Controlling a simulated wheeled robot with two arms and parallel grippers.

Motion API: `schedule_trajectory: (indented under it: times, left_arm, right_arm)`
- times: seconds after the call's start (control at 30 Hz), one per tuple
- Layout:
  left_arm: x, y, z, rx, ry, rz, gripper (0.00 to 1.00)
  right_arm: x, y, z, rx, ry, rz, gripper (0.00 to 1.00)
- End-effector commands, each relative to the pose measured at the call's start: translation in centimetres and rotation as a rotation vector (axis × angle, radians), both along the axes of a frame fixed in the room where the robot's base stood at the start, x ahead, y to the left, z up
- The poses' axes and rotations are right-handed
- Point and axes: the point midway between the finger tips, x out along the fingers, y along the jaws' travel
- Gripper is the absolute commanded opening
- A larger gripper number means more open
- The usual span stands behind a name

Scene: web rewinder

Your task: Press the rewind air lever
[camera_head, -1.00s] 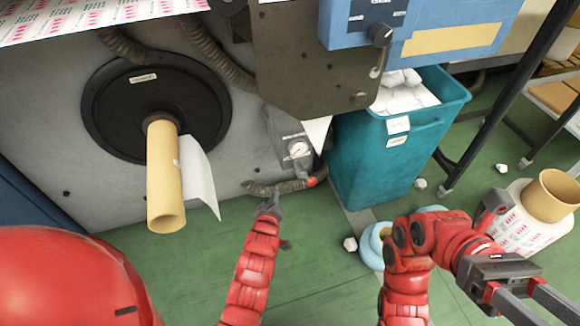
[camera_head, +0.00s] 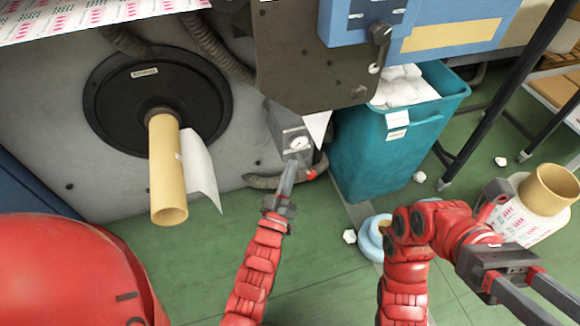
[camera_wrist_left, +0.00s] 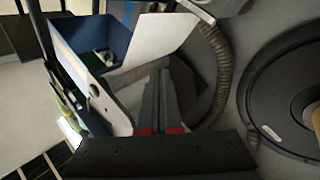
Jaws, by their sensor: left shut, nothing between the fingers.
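A small grey air unit with a round white gauge (camera_head: 299,143) sits low on the machine face, beside the bin. A red-tipped part (camera_head: 311,174), which looks like the air lever, sticks out below the gauge. My left gripper (camera_head: 289,166) is shut and empty, its fingers pointing up just left of the red tip. I cannot tell whether they touch the unit. In the left wrist view the closed fingers (camera_wrist_left: 160,88) point ahead; the red tip is not visible there. My right gripper (camera_head: 528,300) is at lower right, fingers apart, tips cut off by the frame.
A cardboard core (camera_head: 167,180) projects from the black disc (camera_head: 105,105) at left. A teal bin (camera_head: 380,155) full of white scraps stands right of the unit. A labelled roll (camera_head: 535,225) stands at right.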

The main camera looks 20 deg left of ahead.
Motion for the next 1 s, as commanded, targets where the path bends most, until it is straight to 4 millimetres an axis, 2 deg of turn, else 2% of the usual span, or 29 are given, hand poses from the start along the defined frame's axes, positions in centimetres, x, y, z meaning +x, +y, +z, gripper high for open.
schedule_trajectory:
  times: [0.3, 0.5, 1.0]
  left_arm:
    - [-2.1, -0.6, 3.9, 0.095, -0.228, 0.003, 0.0]
    - [-2.6, -0.7, 4.6, 0.111, -0.27, 0.007, 0.0]
    - [-2.7, -0.7, 4.5, 0.111, -0.27, 0.007, 0.0]
  right_arm:
    - [0.0, 0.0, 0.0, 0.0, 0.0, 0.0, 0.5]
    - [0.0, 0.0, 0.0, 0.0, 0.0, 0.0, 0.5]
    - [0.0, 0.0, 0.0, 0.0, 0.001, 0.0, 0.5]
